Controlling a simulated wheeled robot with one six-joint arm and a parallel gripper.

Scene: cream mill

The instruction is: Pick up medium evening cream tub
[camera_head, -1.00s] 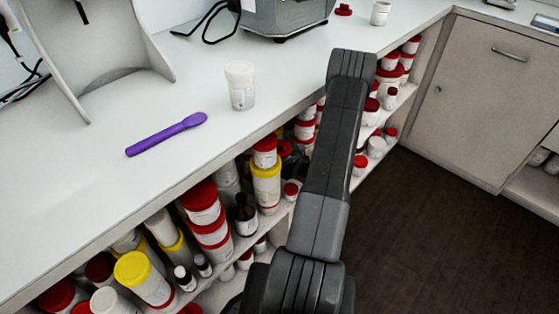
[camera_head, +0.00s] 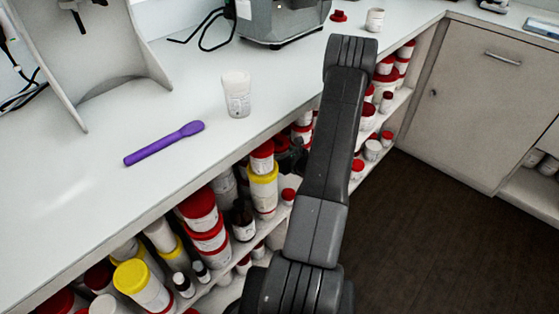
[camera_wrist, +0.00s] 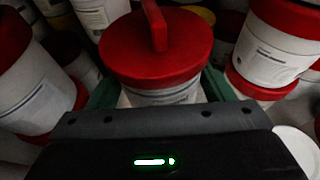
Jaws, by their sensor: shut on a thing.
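A white tub with a wide red lid (camera_wrist: 153,52) stands in the middle of the wrist view, and a red upright tab shows over its lid. My gripper (camera_wrist: 160,92) has its green fingers on either side of this tub and is shut on it. The tub's label is mostly hidden below the lid, so I cannot read its name or size. In the head view my arm reaches over the counter edge down to the shelf, and a dark part of my gripper (camera_head: 290,158) shows among the tubs there.
Red-lidded tubs crowd close on the left (camera_wrist: 30,85) and right (camera_wrist: 268,50) in the wrist view. The shelf holds several tubs and bottles under the white counter (camera_head: 60,215). The floor at right is clear.

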